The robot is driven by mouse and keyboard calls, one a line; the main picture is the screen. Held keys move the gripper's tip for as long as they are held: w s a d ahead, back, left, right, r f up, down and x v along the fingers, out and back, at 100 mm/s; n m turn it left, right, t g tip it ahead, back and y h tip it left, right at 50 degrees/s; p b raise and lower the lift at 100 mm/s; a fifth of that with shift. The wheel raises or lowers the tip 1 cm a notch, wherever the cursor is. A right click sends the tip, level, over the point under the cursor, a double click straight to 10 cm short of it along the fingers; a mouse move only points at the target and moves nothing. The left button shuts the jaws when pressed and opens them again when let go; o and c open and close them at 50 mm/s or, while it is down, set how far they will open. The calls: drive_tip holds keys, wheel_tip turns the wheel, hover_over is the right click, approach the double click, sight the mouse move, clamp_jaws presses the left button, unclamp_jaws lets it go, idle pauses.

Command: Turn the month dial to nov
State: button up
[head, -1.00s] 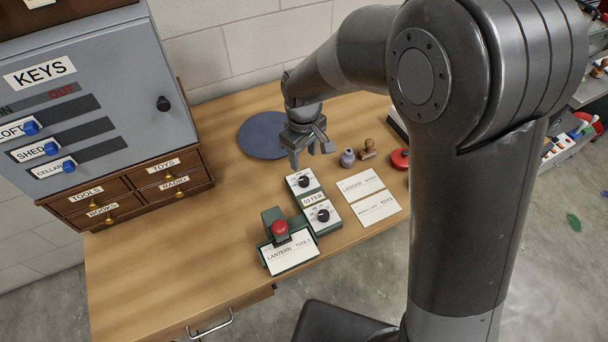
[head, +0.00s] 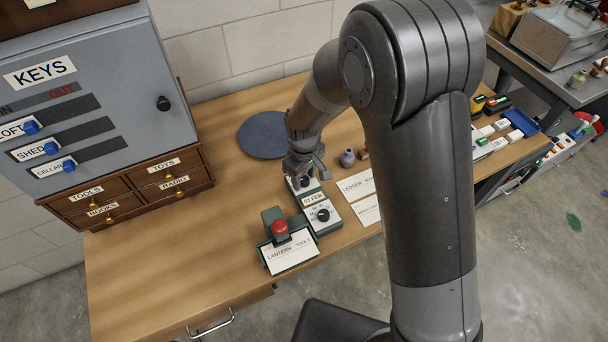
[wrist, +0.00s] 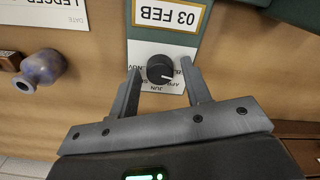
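The date stamp unit (head: 337,227) is green with white dial plates and stands on the desk. Its window (wrist: 168,14) reads 03 FEB. The month dial (wrist: 160,68) is a black knob on the far plate, ringed by month labels such as NOV, APR and JUN. Its white mark points right in the wrist view. My gripper (head: 303,174) is over this dial and partly hides it in the head view. In the wrist view its two fingers are apart, one on each side of the knob, with nothing gripped. A second black dial (head: 323,215) sits on the near plate.
A green stamp press with a red knob (head: 280,227) and a LANTERN TOOLS card stands close by, left of the near dial. A purple bottle (wrist: 43,68) and ledger cards (head: 357,186) lie right of the unit. The left front desk is clear.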

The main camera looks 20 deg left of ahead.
drive_tip(key=c, duration=0.8)
